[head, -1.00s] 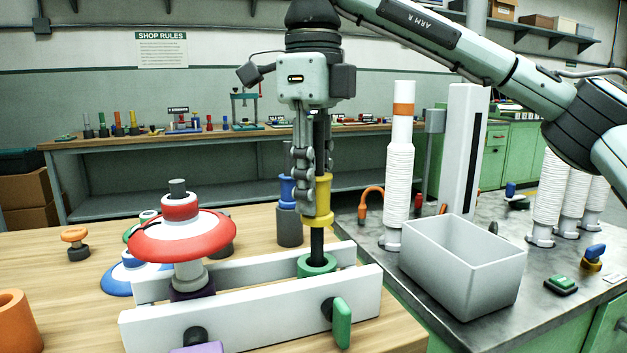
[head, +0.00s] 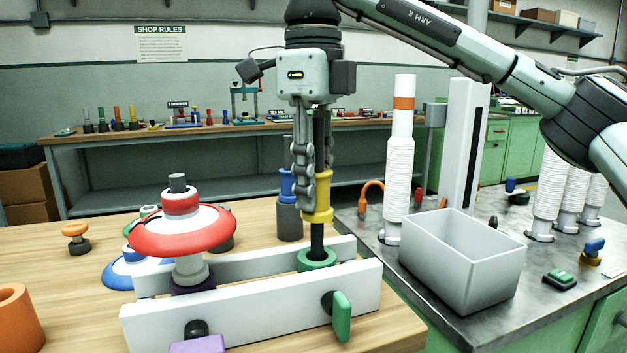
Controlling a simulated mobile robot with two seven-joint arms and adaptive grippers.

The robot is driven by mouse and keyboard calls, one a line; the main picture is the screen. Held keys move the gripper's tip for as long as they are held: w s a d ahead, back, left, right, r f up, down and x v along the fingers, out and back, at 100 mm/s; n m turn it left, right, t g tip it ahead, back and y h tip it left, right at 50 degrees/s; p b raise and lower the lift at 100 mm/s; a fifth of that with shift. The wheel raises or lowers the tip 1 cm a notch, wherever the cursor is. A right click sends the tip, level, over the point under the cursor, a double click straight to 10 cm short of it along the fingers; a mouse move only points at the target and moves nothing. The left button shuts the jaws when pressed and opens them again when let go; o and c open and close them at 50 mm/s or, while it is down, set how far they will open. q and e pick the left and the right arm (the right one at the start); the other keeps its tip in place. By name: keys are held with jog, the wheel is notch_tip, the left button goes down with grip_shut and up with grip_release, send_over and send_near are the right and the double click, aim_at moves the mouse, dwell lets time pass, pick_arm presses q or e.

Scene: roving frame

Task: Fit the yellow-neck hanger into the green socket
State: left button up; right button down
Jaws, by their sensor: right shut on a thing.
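My right gripper (head: 313,200) comes down from above and is shut on the yellow-neck hanger (head: 323,192). The hanger is upright, and its dark lower rod (head: 317,238) reaches down to the green socket (head: 318,260). The rod's lower end is hidden at the socket's opening, so how deep it sits cannot be told. The socket is a green ring between two pale rails (head: 260,308). My left gripper is not in view.
A red-and-white disc hanger (head: 182,235) stands at the rails' left end. Behind my gripper a blue-necked hanger (head: 288,188) stands in a grey holder. A grey bin (head: 462,270) and white ribbed columns (head: 399,180) stand on the metal table at right.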

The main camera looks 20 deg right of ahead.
aim_at(313, 224)
jog(key=shift+f, duration=0.1)
jog(key=shift+f+b, duration=0.8)
jog(key=shift+f, duration=0.35)
jog(key=shift+f, duration=0.2)
dwell(0.5)
jog(key=shift+f+b, duration=0.85)
jog(key=shift+f, duration=0.5)
jog(key=c, duration=1.2)
grip_release()
